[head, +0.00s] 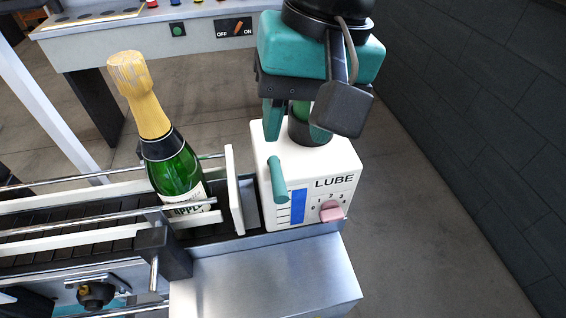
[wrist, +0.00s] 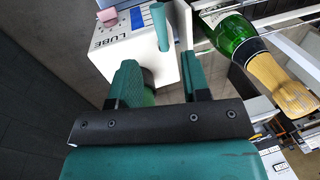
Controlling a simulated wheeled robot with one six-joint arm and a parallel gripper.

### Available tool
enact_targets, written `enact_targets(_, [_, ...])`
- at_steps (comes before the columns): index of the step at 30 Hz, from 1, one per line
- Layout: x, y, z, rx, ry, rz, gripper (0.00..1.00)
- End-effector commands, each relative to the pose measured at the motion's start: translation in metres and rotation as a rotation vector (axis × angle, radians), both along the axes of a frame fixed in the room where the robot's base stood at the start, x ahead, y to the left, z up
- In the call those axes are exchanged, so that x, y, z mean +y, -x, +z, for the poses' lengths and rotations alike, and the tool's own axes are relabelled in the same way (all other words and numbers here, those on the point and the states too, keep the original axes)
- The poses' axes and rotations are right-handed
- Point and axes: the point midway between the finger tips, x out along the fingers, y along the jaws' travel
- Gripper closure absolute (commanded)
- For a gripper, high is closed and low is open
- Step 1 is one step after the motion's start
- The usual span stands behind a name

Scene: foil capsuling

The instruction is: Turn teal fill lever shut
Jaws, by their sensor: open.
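The teal fill lever (head: 278,179) is a short rounded bar on the white LUBE box, left of its blue level strip. It hangs nearly vertical, slightly tilted, and also shows in the wrist view (wrist: 160,26). My gripper (head: 297,128) is open above the box top, its teal fingers either side of a green piece (head: 301,110) that rises from a dark round neck (head: 308,130). The lever is below and apart from the fingers. In the wrist view, my gripper (wrist: 163,82) is open with part of the green piece between its fingers.
The white LUBE box (head: 342,168) has a pink knob (head: 331,211) and number marks. A foil-topped green bottle (head: 174,165) stands left on the conveyor between rails. A white upright plate (head: 235,190) separates it from the box. Floor is clear at right, before the dark wall.

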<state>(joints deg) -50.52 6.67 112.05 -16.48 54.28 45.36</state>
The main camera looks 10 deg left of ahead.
Motion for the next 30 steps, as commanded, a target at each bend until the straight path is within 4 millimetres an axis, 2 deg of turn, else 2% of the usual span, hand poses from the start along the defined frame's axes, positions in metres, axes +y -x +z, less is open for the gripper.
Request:
enact_targets(1, [0.002,0.002,-0.013,0.005,0.005,0.002,0.57])
enact_targets(6, [0.009,0.004,-0.048,0.004,0.004,0.001,0.57])
enact_targets(12, [0.014,0.005,-0.075,0.002,0.002,0.003,0.57])
enact_targets(18, [0.016,0.005,-0.084,0.000,0.000,0.001,0.57])
enact_targets(25, [0.016,0.005,-0.084,-0.001,-0.001,0.001,0.57])
enact_targets(30, [0.016,0.005,-0.084,0.000,-0.001,0.001,0.96])
